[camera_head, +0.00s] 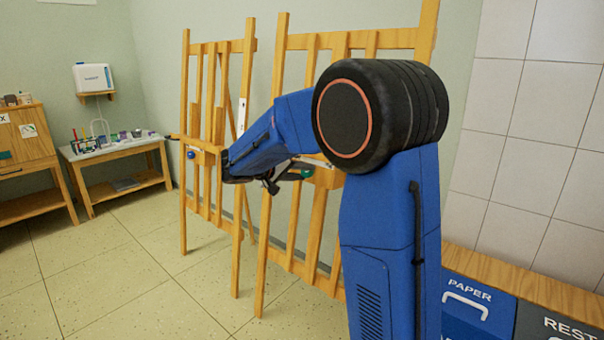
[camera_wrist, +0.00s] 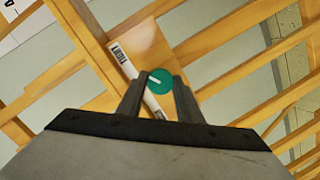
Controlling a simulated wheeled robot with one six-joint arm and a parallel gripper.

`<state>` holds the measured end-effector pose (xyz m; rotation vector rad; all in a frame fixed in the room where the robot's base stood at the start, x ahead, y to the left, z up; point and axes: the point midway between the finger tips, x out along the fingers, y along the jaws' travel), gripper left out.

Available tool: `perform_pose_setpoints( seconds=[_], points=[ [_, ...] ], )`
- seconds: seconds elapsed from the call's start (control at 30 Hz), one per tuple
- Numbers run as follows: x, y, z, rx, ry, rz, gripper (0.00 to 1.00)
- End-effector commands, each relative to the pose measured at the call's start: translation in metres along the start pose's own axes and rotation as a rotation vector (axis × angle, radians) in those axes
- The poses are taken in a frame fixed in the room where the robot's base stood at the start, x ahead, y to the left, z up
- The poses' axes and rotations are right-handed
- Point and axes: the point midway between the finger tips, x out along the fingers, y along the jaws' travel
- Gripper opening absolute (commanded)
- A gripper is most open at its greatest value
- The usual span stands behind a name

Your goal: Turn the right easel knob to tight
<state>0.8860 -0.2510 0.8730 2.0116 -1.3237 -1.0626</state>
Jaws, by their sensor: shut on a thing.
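Two wooden easels stand against the wall in the head view. The right easel (camera_head: 316,225) carries a green knob (camera_head: 306,173) on its crossbar, partly hidden by my gripper (camera_head: 280,181). In the wrist view, the round green knob (camera_wrist: 159,84) sits between the two dark fingertips of my gripper (camera_wrist: 159,77), which is shut on it. The knob has a short white slanted mark on its left side. A white label strip (camera_wrist: 128,68) reading "TIGHT" at its upper end lies beside the knob, partly hidden by the left finger.
The left easel (camera_head: 200,195) has a blue knob (camera_head: 191,154). A side table (camera_head: 112,150) with art supplies and a wooden cabinet (camera_head: 22,150) stand at the left. Labelled bins (camera_head: 478,310) stand at the lower right. The floor at the front left is clear.

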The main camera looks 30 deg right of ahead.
Motion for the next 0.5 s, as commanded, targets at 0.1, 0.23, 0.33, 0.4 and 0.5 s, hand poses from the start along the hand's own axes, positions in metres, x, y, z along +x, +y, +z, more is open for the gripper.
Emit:
perform_pose_setpoints(
  seconds=[0.1, 0.23, 0.33, 0.4, 0.5],
  points=[
    [-0.0003, 0.0006, -0.0012, 0.001, 0.002, 0.000, 0.39],
    [-0.0002, 0.0004, -0.0009, 0.000, 0.002, 0.000, 0.51],
    [-0.0002, 0.0003, -0.0007, 0.000, 0.001, 0.000, 0.51],
    [-0.0002, 0.0002, -0.0005, 0.000, 0.001, 0.000, 0.51],
    [-0.0023, 0.0001, -0.0006, 0.000, 0.001, 0.000, 0.51]
  ],
)
